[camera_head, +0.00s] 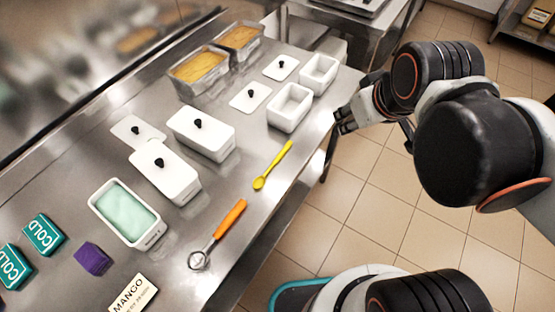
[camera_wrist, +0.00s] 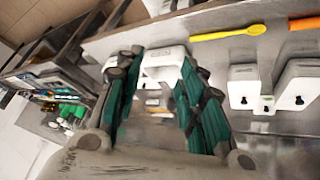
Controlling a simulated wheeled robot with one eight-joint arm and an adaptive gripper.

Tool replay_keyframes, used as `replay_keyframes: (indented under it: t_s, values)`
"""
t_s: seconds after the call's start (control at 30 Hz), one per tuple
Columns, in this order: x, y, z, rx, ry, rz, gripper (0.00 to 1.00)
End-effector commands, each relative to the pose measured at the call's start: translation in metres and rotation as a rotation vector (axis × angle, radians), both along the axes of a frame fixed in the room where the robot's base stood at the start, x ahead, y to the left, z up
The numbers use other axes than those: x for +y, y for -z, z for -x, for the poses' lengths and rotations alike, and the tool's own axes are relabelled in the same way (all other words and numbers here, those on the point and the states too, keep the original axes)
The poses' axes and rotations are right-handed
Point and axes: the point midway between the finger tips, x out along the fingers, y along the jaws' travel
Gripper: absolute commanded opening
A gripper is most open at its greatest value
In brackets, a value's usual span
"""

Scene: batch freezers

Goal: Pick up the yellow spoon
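The yellow spoon (camera_head: 273,165) lies flat on the metal counter near its front edge, its bowl toward the lower left and its handle toward the upper right. In the wrist view the spoon (camera_wrist: 228,34) is at the upper right, outside the space between my fingers. My gripper (camera_head: 342,121) is at the counter's front edge, to the right of and beyond the spoon's handle end, apart from it. In the wrist view my gripper (camera_wrist: 163,62) is open, with its two green-padded fingers spread and nothing held between them.
An orange-handled scoop (camera_head: 219,231) lies left of the spoon. Lidded white containers (camera_head: 202,133) stand behind it, and an open white tub (camera_head: 290,108) stands nearest my gripper. A mint-filled tub (camera_head: 128,212) is at the left. The counter around the spoon is clear.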

Motion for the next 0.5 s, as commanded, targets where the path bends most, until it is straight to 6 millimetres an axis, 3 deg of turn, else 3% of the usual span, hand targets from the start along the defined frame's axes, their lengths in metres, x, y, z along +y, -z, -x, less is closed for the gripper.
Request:
replay_keyframes:
  t_s: [0.27,0.5]
  values:
    - [0.015,0.0,-0.028,0.077,-0.308,0.156,0.36]
    - [0.039,0.014,-0.066,0.176,-0.776,0.345,0.36]
